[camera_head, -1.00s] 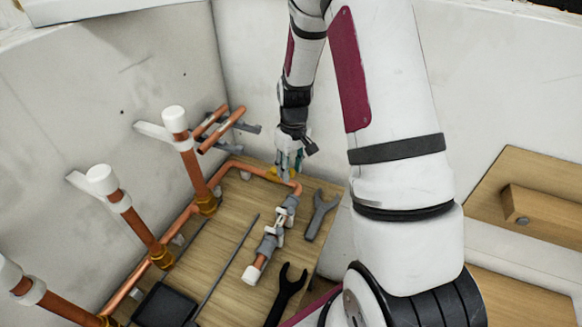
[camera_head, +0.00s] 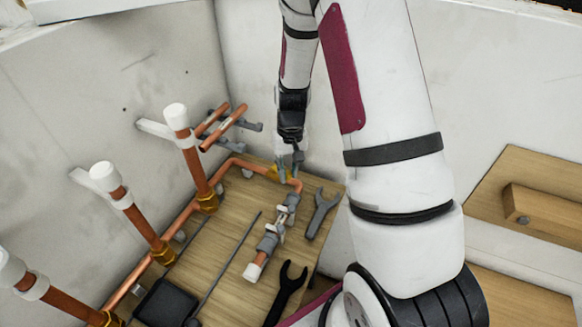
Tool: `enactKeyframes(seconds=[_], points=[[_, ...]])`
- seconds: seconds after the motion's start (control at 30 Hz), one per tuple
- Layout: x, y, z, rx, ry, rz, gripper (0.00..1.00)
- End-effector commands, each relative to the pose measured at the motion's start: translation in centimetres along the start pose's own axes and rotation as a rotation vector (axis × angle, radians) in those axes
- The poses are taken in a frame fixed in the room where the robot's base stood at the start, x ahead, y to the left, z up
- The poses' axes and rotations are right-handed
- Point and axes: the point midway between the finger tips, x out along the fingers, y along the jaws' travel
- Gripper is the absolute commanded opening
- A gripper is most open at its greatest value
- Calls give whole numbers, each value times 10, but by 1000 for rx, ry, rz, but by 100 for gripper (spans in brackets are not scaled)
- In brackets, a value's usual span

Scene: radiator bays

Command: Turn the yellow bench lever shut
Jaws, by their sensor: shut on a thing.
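The yellow bench lever (camera_head: 273,173) shows only as a small yellow patch at the far end of the wooden bench, by the bend of the copper pipe. My gripper (camera_head: 284,172) points down at it and is shut on it. The fingers and the arm's wrist hide most of the lever, so its exact angle cannot be told. The copper pipe (camera_head: 245,163) runs along the back of the bench and turns toward the front just right of my gripper.
On the wooden bench (camera_head: 225,240) lie a grey spanner (camera_head: 321,213), a black spanner (camera_head: 286,293), a thin rod (camera_head: 228,260) and a black tray (camera_head: 166,304). Upright copper pipes with white caps (camera_head: 175,116) line the left.

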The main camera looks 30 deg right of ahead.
Motion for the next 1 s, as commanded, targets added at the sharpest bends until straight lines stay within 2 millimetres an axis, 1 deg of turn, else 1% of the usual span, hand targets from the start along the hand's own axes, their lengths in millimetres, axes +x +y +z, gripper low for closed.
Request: enactKeyframes(seconds=[0.53,1.0], points=[[1,-29,6,517,26,-1,0],[2,-51,-1,941,48,-2,0]])
